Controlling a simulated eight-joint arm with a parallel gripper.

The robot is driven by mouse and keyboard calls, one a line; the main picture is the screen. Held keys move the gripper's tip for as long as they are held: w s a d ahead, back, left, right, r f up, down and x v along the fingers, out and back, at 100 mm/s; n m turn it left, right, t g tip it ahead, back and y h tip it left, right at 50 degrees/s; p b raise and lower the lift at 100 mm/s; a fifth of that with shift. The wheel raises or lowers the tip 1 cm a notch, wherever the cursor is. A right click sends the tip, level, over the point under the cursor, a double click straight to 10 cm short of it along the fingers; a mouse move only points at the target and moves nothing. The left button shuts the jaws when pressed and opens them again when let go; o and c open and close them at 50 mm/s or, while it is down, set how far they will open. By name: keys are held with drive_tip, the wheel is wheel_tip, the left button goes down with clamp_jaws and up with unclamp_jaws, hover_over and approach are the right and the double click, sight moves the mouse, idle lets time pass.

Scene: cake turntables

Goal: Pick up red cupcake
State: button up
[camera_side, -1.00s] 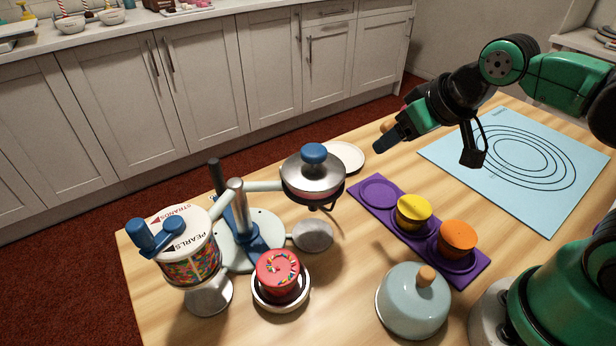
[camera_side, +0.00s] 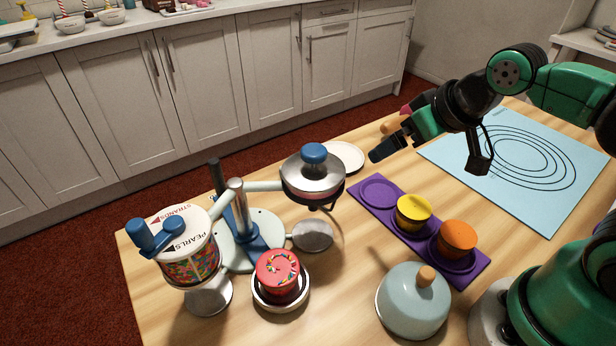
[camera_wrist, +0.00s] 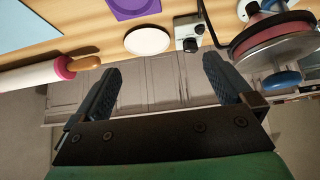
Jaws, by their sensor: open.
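The red cupcake (camera_side: 279,275) has colourful sprinkles on top and sits on a small round white stand (camera_side: 281,298) at the front left of the table, in the side view. My gripper (camera_side: 428,154) is open and empty. It hangs above the table beyond the purple tray, well to the right of the red cupcake and apart from it. In the wrist view my gripper (camera_wrist: 170,88) shows two dark fingers spread wide with nothing between them. I cannot make out the red cupcake in the wrist view.
A purple tray (camera_side: 380,192) holds a yellow cupcake (camera_side: 413,210) and an orange cupcake (camera_side: 457,237). A sprinkle dispenser (camera_side: 190,255) stands left of the red cupcake. A domed lid (camera_side: 414,300) is at the front. A rolling pin (camera_wrist: 45,72) and white plate (camera_wrist: 147,40) show in the wrist view.

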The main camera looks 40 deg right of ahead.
wheel_tip(320, 180, up, 5)
drive_tip(key=a+m+g, duration=0.1)
drive_tip(key=a, duration=0.2)
drive_tip(key=w+a+m+g, duration=0.1)
drive_tip(key=a, duration=0.3)
drive_tip(key=a+r+m+g+y, duration=0.1)
drive_tip(key=a+g, duration=0.1)
drive_tip(key=a, duration=0.2)
drive_tip(key=shift+w, duration=0.3)
drive_tip(key=s+a+m+g, duration=0.1)
drive_tip(key=a+m+g, duration=0.2)
drive_tip(key=a, duration=0.5)
drive_tip(key=h, duration=0.1)
hover_over(278, 265)
drive_tip(key=shift+m, duration=0.4)
wheel_tip(278, 265, down, 11)
drive_tip(key=shift+f, duration=3.2)
drive_tip(key=c, duration=1.4)
drive_tip(key=shift+o, duration=0.2)
drive_tip(key=shift+r, duration=0.2)
